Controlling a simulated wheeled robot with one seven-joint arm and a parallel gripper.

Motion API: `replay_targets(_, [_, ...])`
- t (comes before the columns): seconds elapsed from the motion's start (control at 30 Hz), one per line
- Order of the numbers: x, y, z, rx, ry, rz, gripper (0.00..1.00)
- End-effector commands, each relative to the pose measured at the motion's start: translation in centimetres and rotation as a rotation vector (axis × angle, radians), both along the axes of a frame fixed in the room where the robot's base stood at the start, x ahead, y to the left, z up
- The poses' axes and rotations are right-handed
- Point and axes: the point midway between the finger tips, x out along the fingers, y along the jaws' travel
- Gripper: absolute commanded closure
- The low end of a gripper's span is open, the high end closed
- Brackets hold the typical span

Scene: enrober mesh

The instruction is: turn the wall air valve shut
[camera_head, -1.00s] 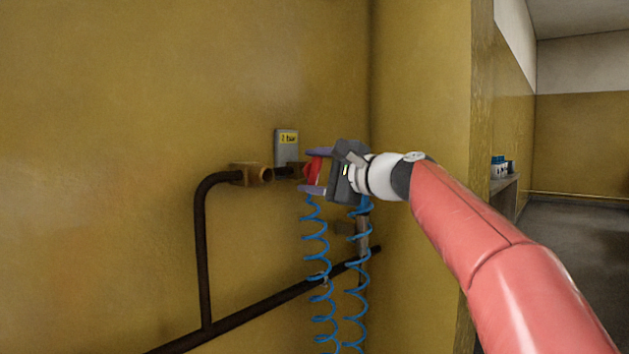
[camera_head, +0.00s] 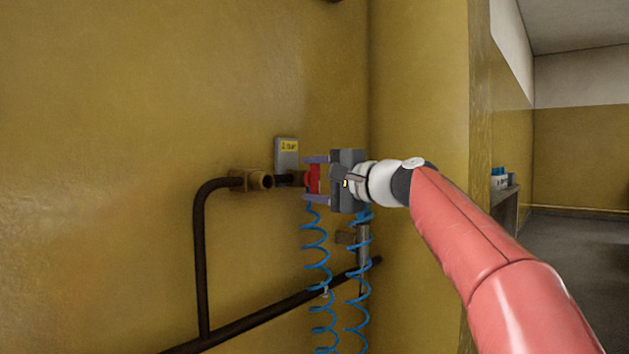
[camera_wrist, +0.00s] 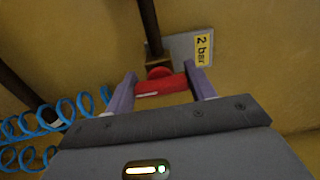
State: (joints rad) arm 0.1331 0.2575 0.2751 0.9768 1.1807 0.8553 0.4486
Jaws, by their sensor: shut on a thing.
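The wall air valve has a red handle (camera_head: 313,179) on a dark pipe end, beside a brass fitting (camera_head: 258,180). In the wrist view the red handle (camera_wrist: 162,87) lies crosswise to the dark pipe, with a round red hub behind it. My gripper (camera_head: 309,178) reaches in from the right, its two purple fingers one above the other, shut on the handle. The wrist view shows my gripper (camera_wrist: 160,75) with a finger at each end of the handle. The valve body is partly hidden behind the handle and fingers.
A grey plate with a yellow "2 bar" label (camera_head: 288,146) is on the wall just above. Blue coiled hoses (camera_head: 318,265) hang below my gripper. A dark pipe (camera_head: 202,260) runs down the wall at left. A wall corner stands close at right.

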Motion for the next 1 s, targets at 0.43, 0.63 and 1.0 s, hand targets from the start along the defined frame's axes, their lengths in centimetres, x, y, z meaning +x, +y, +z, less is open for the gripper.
replay_targets(0.43, [0.0,0.0,-0.1,-0.002,0.001,0.001,0.24])
replay_targets(0.63, [-0.2,-0.4,-0.1,-0.002,0.0,-0.001,0.24])
replay_targets(1.0, [-3.8,-5.0,-0.2,-0.002,0.001,-0.003,0.24])
